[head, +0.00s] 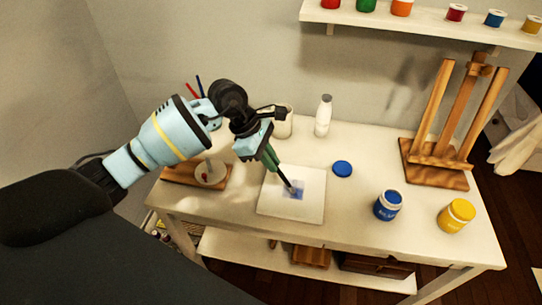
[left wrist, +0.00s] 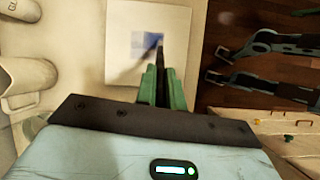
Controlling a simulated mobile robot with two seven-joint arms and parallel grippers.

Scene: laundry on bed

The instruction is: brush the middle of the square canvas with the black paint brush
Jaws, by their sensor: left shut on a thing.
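The square white canvas (head: 273,207) lies flat on the white table, with a blue painted patch (head: 300,188) near its middle. My left gripper (head: 272,164) is above the canvas, shut on the black paint brush (head: 284,180), whose tip points down at the blue patch. The tip appears to be at the patch; I cannot tell for certain whether it touches. In the left wrist view the green fingers (left wrist: 162,90) hold the brush (left wrist: 160,56) over the canvas (left wrist: 120,55) and its blue patch (left wrist: 143,42). My right gripper is not in the head view.
On the table (head: 335,235) are an open blue paint jar (head: 387,206), a blue lid (head: 342,169), a yellow jar (head: 456,215), a white bottle (head: 323,116), a pale mug (head: 284,122) and a wooden easel (head: 440,177). A shelf (head: 425,22) holds several paint pots.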

